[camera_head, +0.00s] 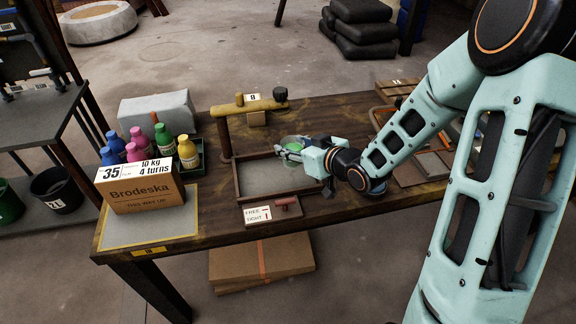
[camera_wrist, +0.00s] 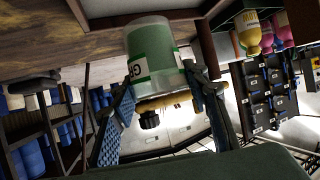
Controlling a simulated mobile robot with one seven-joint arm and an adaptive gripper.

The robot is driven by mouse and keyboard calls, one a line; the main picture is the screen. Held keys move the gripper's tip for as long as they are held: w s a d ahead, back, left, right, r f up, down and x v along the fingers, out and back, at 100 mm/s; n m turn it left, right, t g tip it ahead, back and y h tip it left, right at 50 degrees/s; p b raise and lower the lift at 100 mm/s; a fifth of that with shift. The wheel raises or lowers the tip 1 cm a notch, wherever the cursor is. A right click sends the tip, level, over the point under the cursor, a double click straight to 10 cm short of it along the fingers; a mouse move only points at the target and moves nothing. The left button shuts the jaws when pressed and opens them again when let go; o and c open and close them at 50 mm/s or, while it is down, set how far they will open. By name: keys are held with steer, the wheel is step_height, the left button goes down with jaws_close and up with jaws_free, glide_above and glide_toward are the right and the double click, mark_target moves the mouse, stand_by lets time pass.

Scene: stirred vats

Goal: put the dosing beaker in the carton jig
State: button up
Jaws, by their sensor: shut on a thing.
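My gripper (camera_head: 294,153) is shut on the dosing beaker (camera_wrist: 155,55), a translucent green cup with a white label. In the head view the beaker (camera_head: 291,147) is partly hidden by the fingers, at the back right part of the carton jig. The carton jig (camera_head: 238,184) looks to be the low wooden frame with a grey floor on the bench. In the wrist view, which is turned over, the frame and floor show behind the beaker. I cannot tell how high above the floor the beaker is. The jig looks empty otherwise.
A red-handled clamp and FREE/TIGHT sign (camera_head: 258,215) stand at the jig's front edge. A yellow bar on a post (camera_head: 249,107) rises behind it. A Brodeska carton (camera_head: 142,190) and a crate of bottles (camera_head: 189,155) stand left. Wooden trays (camera_head: 425,165) lie right.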

steer(key=shift+w+a+f+b, duration=0.25)
steer(key=shift+w+f+b, duration=0.45)
steer(key=shift+f, duration=0.55)
steer(key=shift+w+a+f+b, duration=0.25)
steer(key=shift+w+f+b, duration=0.2)
steer(key=shift+f+b, duration=0.7)
steer(key=shift+w+a+f+b, duration=0.25)
steer(key=shift+w+f+b, duration=0.35)
steer(key=shift+f, duration=0.8)
steer(key=shift+f, duration=0.15)
steer(key=o, duration=1.3)
steer(key=shift+r, duration=0.2)
steer(key=p+v, duration=0.2)
steer(key=v, duration=1)
